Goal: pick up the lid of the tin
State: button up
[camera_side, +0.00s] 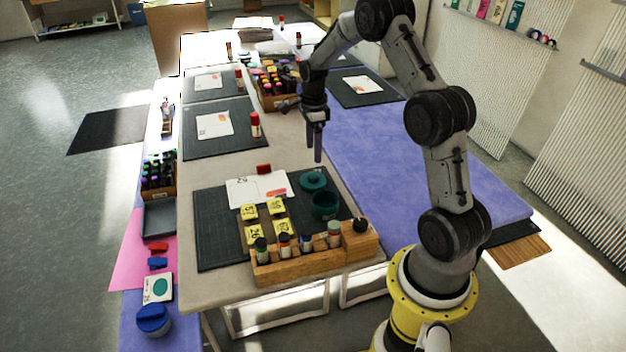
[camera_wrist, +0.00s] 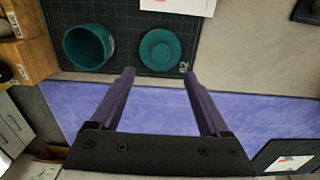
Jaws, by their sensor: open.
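The tin (camera_side: 325,205) is a dark teal round pot standing open on the near cutting mat. Its teal lid (camera_side: 313,180), round with a small raised knob, lies on the mat just behind the tin, apart from it. In the wrist view the tin (camera_wrist: 88,47) is at the upper left and the lid (camera_wrist: 160,49) is to its right. My gripper (camera_side: 316,158) points down above the table's right edge, behind the lid in the side view. In the wrist view my gripper (camera_wrist: 158,73) has its two fingers well apart, with nothing between them, and the lid shows beyond the fingertips.
A wooden rack (camera_side: 300,262) with several small bottles stands along the mat's near edge. The purple surface (camera_side: 400,160) beside the table is mostly clear.

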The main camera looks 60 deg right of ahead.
aim_at(313, 175)
notch_tip(313, 175, down, 9)
dwell(0.5)
grip_shut()
dwell(0.4)
